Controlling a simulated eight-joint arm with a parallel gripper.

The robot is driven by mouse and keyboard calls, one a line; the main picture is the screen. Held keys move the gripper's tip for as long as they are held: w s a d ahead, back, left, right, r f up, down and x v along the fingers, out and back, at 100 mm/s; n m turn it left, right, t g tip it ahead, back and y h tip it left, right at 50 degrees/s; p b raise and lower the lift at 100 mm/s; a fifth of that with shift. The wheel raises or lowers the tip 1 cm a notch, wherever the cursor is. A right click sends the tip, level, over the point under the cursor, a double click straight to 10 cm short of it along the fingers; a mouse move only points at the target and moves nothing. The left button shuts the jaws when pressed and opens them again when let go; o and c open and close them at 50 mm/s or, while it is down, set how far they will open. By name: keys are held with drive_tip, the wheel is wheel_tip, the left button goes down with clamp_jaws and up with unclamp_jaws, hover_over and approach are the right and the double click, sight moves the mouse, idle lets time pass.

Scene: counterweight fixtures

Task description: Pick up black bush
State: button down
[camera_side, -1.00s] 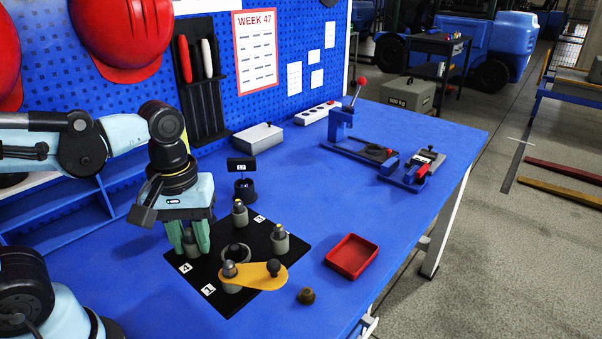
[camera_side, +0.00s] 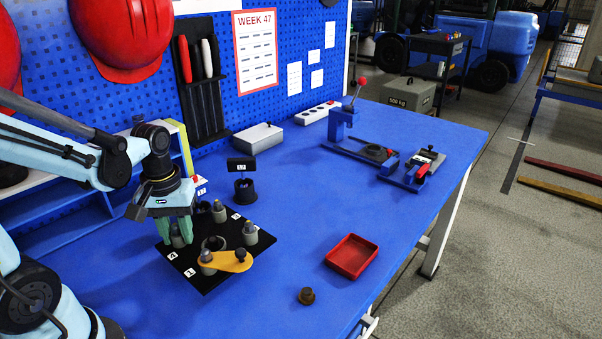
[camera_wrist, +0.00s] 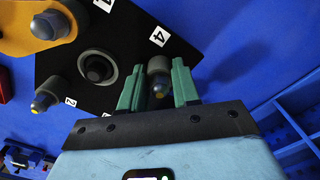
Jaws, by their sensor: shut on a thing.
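My gripper (camera_side: 178,238) is shut on a grey post (camera_wrist: 158,72) with a dark cap at corner 4 of the black plate (camera_side: 205,284); the fingers stand on both sides of it. The post still stands at the plate, upright or nearly so. A grey ring (camera_wrist: 97,67) with a dark round centre sits mid-plate. A black round cup-like piece (camera_side: 245,190) stands behind the plate, near a small sign. I cannot tell which dark piece is the black bush.
A yellow arm (camera_side: 225,262) with a dark knob lies across the plate's front, and other grey posts (camera_side: 250,234) stand on it. A red tray (camera_side: 352,257) and a brown bush (camera_side: 307,296) lie to the right. A grey box (camera_side: 258,138) and blue clamps (camera_side: 345,125) stand farther back.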

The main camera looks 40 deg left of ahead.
sight(181, 245)
drive_tip(key=shift+a+f, duration=0.1)
drive_tip(key=shift+f, duration=1.95)
drive_tip(key=shift+f, duration=0.1)
drive_tip(key=c, duration=0.8)
unclamp_jaws()
drive_tip(key=shift+r, duration=6)
drive_tip(key=w+d+m+t, duration=0.4)
drive_tip(key=d+m+t, duration=0.2)
drive_tip(key=d+m, duration=0.2)
drive_tip(key=shift+o, duration=0.3)
drive_tip(key=shift+w+d+r+m+t, duration=0.25)
drive_tip(key=shift+d+m+t, duration=0.1)
drive_tip(key=shift+m+t, duration=0.2)
